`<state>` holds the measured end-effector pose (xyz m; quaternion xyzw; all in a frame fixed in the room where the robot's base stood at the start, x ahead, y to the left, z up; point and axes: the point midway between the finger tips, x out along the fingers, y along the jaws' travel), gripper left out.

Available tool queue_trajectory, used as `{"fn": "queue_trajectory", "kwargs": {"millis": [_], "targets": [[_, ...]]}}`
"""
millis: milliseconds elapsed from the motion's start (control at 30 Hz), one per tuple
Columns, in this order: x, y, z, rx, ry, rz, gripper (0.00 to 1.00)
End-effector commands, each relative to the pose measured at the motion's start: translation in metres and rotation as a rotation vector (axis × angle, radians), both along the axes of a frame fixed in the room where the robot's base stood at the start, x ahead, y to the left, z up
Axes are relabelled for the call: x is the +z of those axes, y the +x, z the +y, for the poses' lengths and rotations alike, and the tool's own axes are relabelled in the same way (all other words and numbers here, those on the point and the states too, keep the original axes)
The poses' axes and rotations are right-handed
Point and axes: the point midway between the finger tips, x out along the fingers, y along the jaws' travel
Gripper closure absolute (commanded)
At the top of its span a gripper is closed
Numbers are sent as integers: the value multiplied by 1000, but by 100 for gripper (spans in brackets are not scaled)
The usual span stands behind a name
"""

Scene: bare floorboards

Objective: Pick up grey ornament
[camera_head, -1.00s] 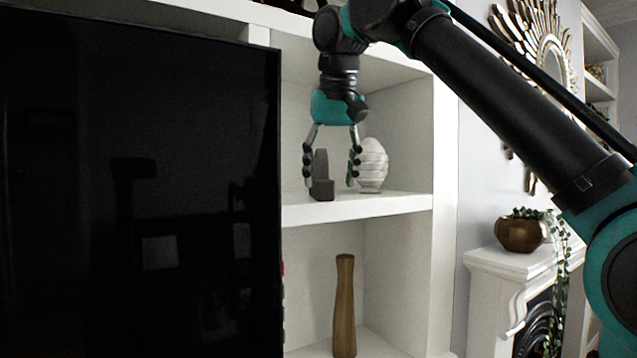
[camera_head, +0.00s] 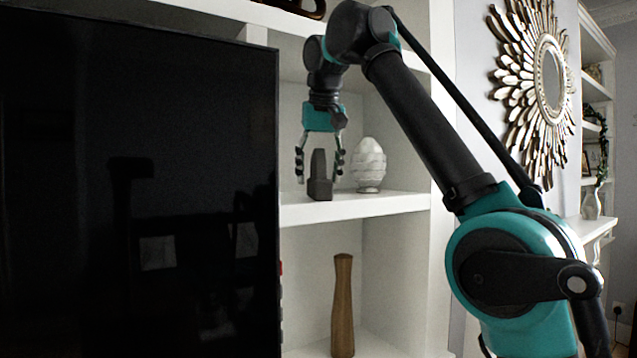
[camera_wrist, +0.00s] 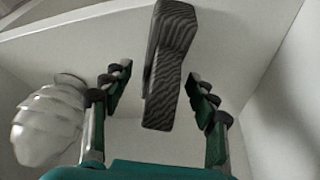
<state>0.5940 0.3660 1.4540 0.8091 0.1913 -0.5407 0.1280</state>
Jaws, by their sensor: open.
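The grey ornament (camera_head: 319,178) is a dark grey upright piece with a wider foot, standing on the white shelf (camera_head: 370,207). In the wrist view the ornament (camera_wrist: 168,68) shows a ribbed, streaked surface and lies between the two fingers. My gripper (camera_head: 319,172) points down over it, with one finger on each side. In the wrist view my gripper (camera_wrist: 160,95) is open, with a gap between the ornament and each finger. The ornament's far side is hidden.
A white egg-shaped ornament (camera_head: 369,165) stands close to the right of my gripper; it also shows in the wrist view (camera_wrist: 48,125). A large black screen (camera_head: 140,180) is close on the left. A brown wooden vase (camera_head: 343,305) stands on the shelf below.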

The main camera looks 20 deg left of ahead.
Motion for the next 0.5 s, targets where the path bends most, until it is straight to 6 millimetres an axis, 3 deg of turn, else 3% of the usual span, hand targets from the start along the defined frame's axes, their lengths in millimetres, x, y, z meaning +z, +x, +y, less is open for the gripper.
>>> {"fn": "queue_trajectory", "kwargs": {"millis": [167,500], "targets": [[-1,13,6,0,0,0,41],[-12,17,8,1,0,0,41]]}}
